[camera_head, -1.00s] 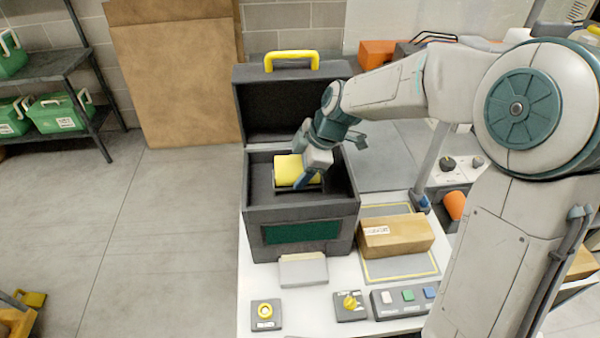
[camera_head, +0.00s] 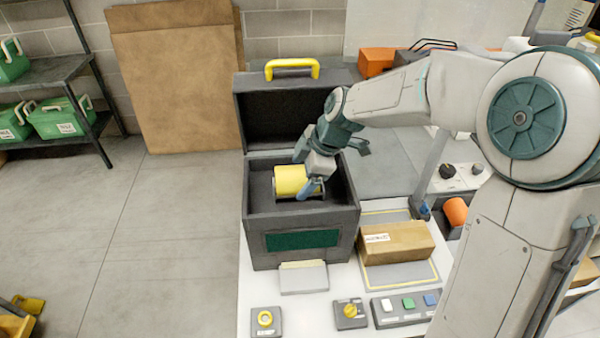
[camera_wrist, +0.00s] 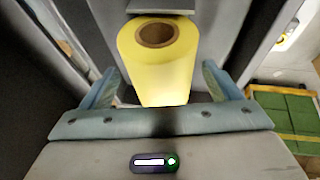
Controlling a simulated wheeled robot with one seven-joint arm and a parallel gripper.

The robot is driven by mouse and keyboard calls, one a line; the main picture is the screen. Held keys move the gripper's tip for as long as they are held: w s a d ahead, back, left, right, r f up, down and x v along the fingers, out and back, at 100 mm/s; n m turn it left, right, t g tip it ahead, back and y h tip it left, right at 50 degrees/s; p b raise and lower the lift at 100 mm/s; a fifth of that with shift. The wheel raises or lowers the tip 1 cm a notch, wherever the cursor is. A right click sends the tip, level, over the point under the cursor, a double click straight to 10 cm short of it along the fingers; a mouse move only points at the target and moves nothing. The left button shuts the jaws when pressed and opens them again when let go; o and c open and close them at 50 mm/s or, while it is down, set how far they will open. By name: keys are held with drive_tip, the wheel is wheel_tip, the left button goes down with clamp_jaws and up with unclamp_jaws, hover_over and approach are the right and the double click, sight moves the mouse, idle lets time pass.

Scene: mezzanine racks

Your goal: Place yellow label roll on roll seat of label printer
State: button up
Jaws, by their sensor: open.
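The yellow label roll (camera_head: 291,180) lies on its side inside the open label printer (camera_head: 262,218), a dark grey box with a raised lid and yellow handle. Grey parts of the roll seat show at the roll's ends; whether the roll is fully seated is hard to tell. My gripper (camera_head: 314,187) reaches into the printer at the roll's right side. In the wrist view the roll (camera_wrist: 155,75), with its brown core facing up, is between my open fingers (camera_wrist: 160,82). Gaps show between the roll and both fingers.
A brown carton (camera_head: 396,242) lies on a yellow-edged mat right of the printer. Button boxes (camera_head: 408,304) stand along the table front. The printer's walls and raised lid (camera_head: 292,110) surround my gripper. Open floor lies to the left.

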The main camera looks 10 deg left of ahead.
drive_tip(key=w+p+v, duration=0.1)
drive_tip(key=p+v, duration=0.1)
drive_tip(key=v, duration=0.9)
drive_tip(key=s+d+r+m+t+h, duration=0.1)
drive_tip(key=s+d+m+t+h, duration=0.2)
drive_tip(key=s+d+m, duration=1.5)
drive_tip(key=shift+s+r+m+t+h, duration=0.35)
drive_tip(key=shift+s+m+h, duration=0.75)
drive_tip(key=shift+m, duration=0.6)
drive_tip(key=shift+d, duration=0.15)
